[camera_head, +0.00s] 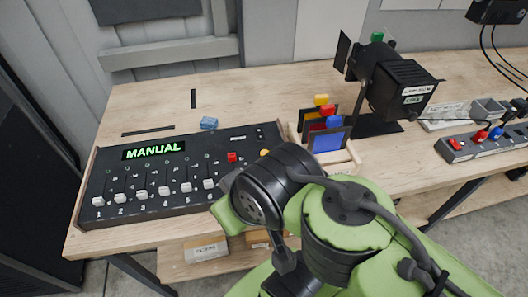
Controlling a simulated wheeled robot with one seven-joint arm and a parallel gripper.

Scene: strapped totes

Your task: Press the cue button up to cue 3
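A dark control console (112,178) stands at the left of the wooden table. Its lit display (153,150) reads "MANUAL" in green. A row of white sliders runs along its front, with numbers below them. A red button (231,157) sits on the right part of the console, and an orange-yellow button (264,152) is just right of it. I cannot read which is the cue button. My green and black arm covers the console's lower right corner and whatever lies behind it. My gripper is not visible.
A wooden rack of coloured cards (345,156) stands right of the console, close behind my arm. A black spotlight (402,90) stands behind it. A power strip (485,142) with coloured plugs is at the right. A small blue block (209,123) lies behind the console.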

